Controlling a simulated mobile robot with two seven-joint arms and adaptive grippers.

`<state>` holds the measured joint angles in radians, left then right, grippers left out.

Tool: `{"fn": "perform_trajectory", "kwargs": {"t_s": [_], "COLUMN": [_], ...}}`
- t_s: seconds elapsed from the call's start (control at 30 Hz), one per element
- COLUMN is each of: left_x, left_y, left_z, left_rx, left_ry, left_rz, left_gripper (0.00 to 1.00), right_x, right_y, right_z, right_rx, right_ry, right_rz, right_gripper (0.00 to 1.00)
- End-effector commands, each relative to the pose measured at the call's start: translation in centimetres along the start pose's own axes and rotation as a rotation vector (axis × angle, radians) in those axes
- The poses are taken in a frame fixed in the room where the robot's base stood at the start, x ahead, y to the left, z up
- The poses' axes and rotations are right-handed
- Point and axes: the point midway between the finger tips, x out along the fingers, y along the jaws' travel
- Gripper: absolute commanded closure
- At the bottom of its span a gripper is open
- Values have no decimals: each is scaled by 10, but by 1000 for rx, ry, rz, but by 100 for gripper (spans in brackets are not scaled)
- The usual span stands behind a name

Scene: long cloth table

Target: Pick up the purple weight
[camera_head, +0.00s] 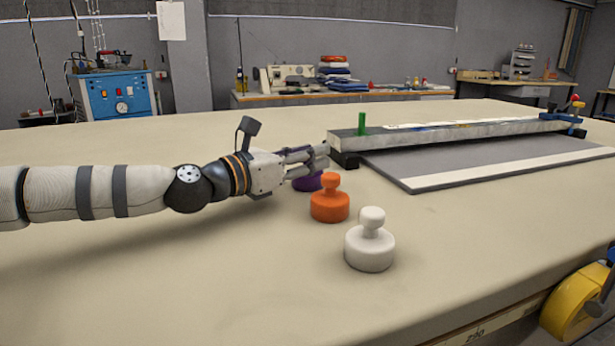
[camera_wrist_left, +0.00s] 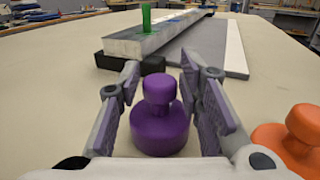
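The purple weight (camera_wrist_left: 160,125) stands upright on the cloth table between the two fingers of my left gripper (camera_wrist_left: 163,95) in the left wrist view. The fingers are open, with a gap showing on each side of its knob. In the head view the purple weight (camera_head: 308,182) is mostly hidden behind my left gripper (camera_head: 318,155), and only its lower part shows. My right gripper is in neither view.
An orange weight (camera_head: 329,200) stands close beside the purple one, and a white weight (camera_head: 370,243) stands nearer the front. A long metal bar (camera_head: 440,138) and a grey board (camera_head: 470,160) lie behind. The table's (camera_head: 200,290) left front is clear.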

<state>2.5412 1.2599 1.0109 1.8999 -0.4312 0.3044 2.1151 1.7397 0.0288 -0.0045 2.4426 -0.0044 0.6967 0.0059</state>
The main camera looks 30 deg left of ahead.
Motion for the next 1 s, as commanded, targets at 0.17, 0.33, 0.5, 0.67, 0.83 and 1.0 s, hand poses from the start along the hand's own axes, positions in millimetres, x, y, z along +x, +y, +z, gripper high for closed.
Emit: {"fn": "perform_trajectory", "kwargs": {"t_s": [0.17,0.33,0.5,0.67,0.83,1.0], "left_x": [0,0,0,0,-1,-6], "left_y": [0,0,0,0,-7,-38], "left_z": [0,2,3,18,49,88], "left_rx": [0,2,2,4,6,8], "left_ry": [0,-5,-5,-9,-13,-17], "left_rz": [0,1,1,1,-3,-5], "left_gripper": [100,100,100,100,100,100], "right_x": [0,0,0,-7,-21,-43], "right_y": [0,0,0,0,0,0], "right_z": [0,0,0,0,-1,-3], "right_rx": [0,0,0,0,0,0], "right_ry": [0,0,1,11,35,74], "right_rz": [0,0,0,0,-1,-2], "right_gripper": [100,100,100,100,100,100]}}
